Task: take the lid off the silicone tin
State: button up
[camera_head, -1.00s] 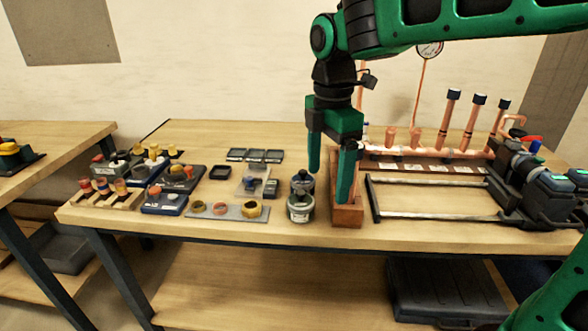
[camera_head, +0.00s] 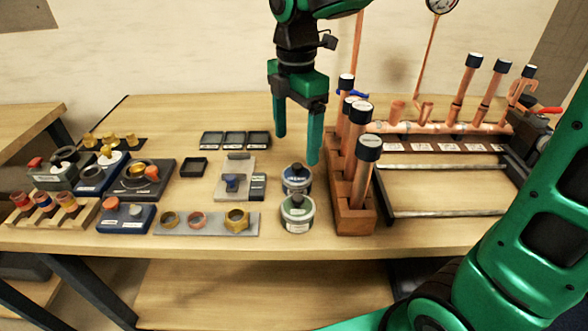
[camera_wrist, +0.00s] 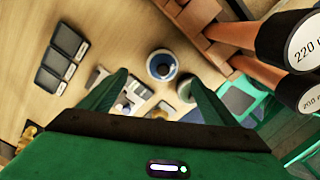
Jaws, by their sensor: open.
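Two small round tins stand upright on the bench, left of the wooden block. The back tin (camera_head: 297,180) has a blue label; the front tin (camera_head: 298,214) has a greenish top and a pale body. Both have a dark knob on top and look lidded. I cannot read which one is the silicone tin. My gripper (camera_head: 298,148) is open and empty above the back tin, fingers pointing down. In the wrist view, the blue tin (camera_wrist: 162,66) shows just beyond the fingertips, between their lines; the other tin (camera_wrist: 185,90) is partly hidden by the right finger.
The wooden block (camera_head: 355,219) with tall capped copper pipes (camera_head: 361,182) stands close right of the tins. A grey strip with brass and copper rings (camera_head: 237,218) lies left. Black trays (camera_head: 234,139) lie behind. Bare bench lies in front of the tins.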

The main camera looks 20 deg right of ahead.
aim_at(297, 165)
jog(key=shift+s+d+f, duration=0.1)
jog(key=shift+f, duration=1.8)
jog(key=shift+s+f, duration=0.1)
jog(key=shift+f, duration=1.75)
jog(key=c, duration=1.1)
